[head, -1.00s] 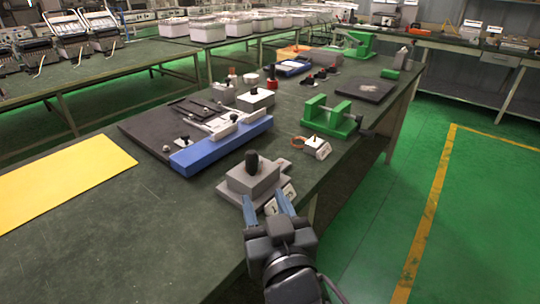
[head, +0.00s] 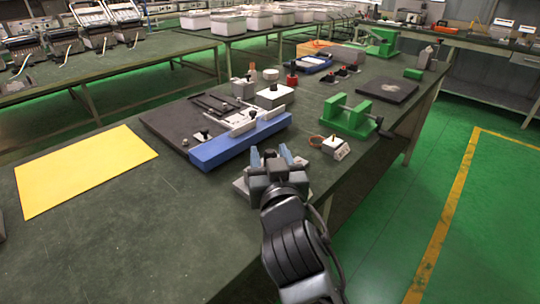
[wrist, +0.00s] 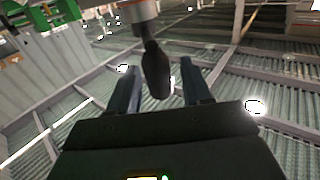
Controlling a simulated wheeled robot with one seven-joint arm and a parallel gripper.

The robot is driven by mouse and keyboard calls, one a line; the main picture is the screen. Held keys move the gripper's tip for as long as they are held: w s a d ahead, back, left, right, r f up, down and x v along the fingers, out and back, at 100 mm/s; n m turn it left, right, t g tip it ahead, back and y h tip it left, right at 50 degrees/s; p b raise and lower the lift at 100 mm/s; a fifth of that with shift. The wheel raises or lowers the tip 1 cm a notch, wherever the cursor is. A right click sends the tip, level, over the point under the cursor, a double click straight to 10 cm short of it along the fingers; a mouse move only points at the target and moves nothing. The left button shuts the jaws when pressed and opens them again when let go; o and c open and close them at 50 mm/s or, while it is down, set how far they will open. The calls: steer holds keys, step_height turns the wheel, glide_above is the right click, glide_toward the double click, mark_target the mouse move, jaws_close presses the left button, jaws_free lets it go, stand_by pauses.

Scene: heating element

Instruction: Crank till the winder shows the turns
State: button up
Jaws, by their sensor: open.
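The winder is a grey block (head: 240,188) near the right edge of the bench, mostly hidden behind my gripper in the head view. Its black crank knob (wrist: 156,72) shows in the wrist view, below a round metal part (wrist: 138,12). My gripper (head: 270,157) is over the block, with its two blue fingers apart. In the wrist view the fingers of my gripper (wrist: 160,82) stand on either side of the knob, with gaps visible. The winder's counter cannot be read here.
A blue-edged black fixture (head: 240,142) lies just behind and left. A small white box (head: 336,148) with a copper ring and a green stand (head: 350,118) are to the right. A yellow sheet (head: 85,170) lies left; the front bench is clear.

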jaws_close()
stand_by(0.4)
